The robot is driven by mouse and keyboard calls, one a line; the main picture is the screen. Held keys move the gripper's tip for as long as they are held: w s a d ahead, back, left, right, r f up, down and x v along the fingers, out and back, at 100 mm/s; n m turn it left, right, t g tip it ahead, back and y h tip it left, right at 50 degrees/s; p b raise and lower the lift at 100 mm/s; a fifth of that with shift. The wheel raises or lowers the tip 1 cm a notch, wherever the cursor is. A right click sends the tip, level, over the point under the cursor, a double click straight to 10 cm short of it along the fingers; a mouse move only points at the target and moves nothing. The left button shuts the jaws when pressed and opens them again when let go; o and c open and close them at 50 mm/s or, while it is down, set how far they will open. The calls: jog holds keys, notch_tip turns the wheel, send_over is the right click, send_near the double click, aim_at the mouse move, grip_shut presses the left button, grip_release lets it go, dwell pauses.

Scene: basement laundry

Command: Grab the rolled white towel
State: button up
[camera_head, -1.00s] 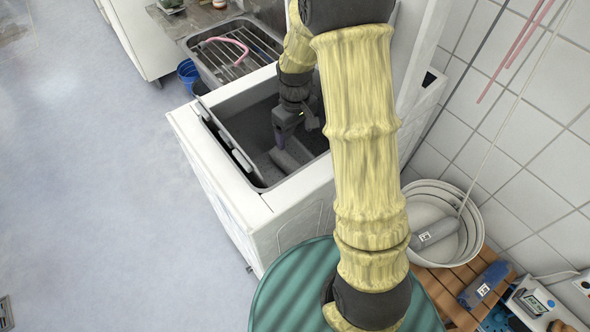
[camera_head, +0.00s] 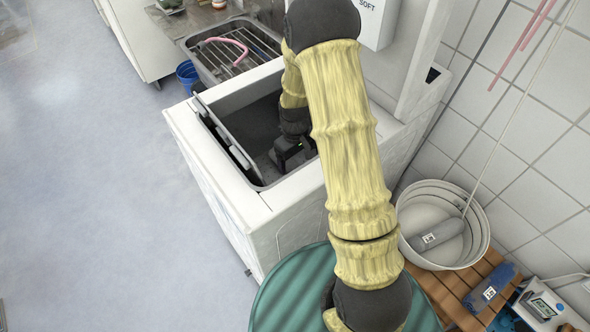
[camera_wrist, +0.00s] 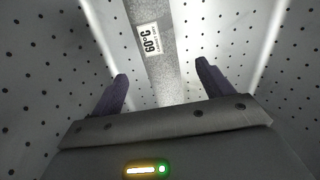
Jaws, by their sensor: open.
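A pale grey speckled roll (camera_wrist: 165,70) with a white "60°C" label (camera_wrist: 150,38) lies in the perforated drum in the wrist view; it looks like the rolled towel, grey in this light. It runs up the picture between my two fingers, beyond their tips. My gripper (camera_wrist: 160,68) is open, with nothing clearly held; contact with the roll cannot be told. In the head view my gripper (camera_head: 290,152) is down inside the open top of the white washing machine (camera_head: 215,165). It hides the roll there.
The drum's perforated walls (camera_wrist: 50,70) stand close on both sides of my fingers. A white basin (camera_head: 475,240) at right holds a grey labelled roll (camera_head: 432,236). A blue-grey labelled roll (camera_head: 488,288) lies on wooden slats (camera_head: 450,290). A sink with a rack (camera_head: 232,55) stands behind.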

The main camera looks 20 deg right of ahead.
aim_at(295, 164)
jog(key=f+b, duration=0.1)
jog(key=f, duration=0.4)
jog(key=shift+w+f, duration=0.1)
jog(key=shift+w, duration=0.1)
jog(key=shift+c, duration=0.2)
jog(key=c, duration=1.1)
